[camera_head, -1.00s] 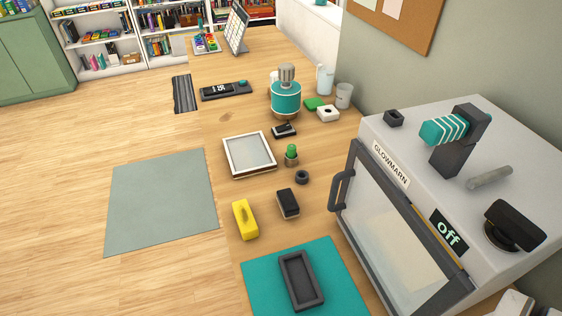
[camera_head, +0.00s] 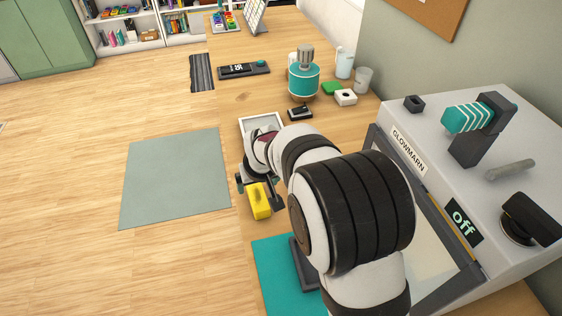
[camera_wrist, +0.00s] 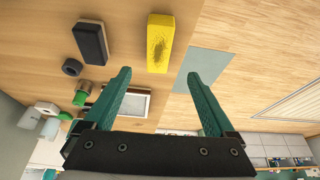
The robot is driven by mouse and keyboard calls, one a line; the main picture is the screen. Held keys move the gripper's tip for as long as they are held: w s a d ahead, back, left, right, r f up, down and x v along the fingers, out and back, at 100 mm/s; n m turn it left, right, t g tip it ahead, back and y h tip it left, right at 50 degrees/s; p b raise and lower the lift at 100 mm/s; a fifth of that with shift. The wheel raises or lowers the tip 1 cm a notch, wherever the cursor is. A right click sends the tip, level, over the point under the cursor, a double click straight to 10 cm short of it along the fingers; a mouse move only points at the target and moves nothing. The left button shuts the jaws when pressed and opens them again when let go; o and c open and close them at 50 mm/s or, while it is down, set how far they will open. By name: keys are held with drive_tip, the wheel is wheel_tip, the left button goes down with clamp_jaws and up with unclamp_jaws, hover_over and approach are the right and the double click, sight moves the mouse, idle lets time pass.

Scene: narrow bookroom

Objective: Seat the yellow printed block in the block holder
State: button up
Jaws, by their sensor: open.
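The yellow printed block (camera_head: 261,202) lies on the wooden table near its left edge. In the wrist view the block (camera_wrist: 160,43) shows a dark printed mark on its face. My gripper (camera_head: 258,188) is open and empty, close to the block in the head view. In the wrist view its teal fingers (camera_wrist: 158,76) are spread wide, with the block beyond their tips and roughly centred between them. The block holder, a dark grey tray (camera_head: 299,268), lies on the teal mat (camera_head: 270,268), mostly hidden behind my arm.
A black block (camera_wrist: 90,42), a dark ring (camera_wrist: 71,67) and a green-topped peg (camera_wrist: 81,94) stand nearby, hidden by my arm in the head view. A white-framed tray (camera_head: 262,121) lies behind my gripper. The GLOWMARN oven (camera_head: 455,150) bounds the right side.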

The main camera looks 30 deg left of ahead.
sight(257, 195)
drive_tip(key=x, duration=1.1)
drive_tip(key=shift+w+f, duration=0.2)
drive_tip(key=shift+f, duration=0.1)
clamp_jaws()
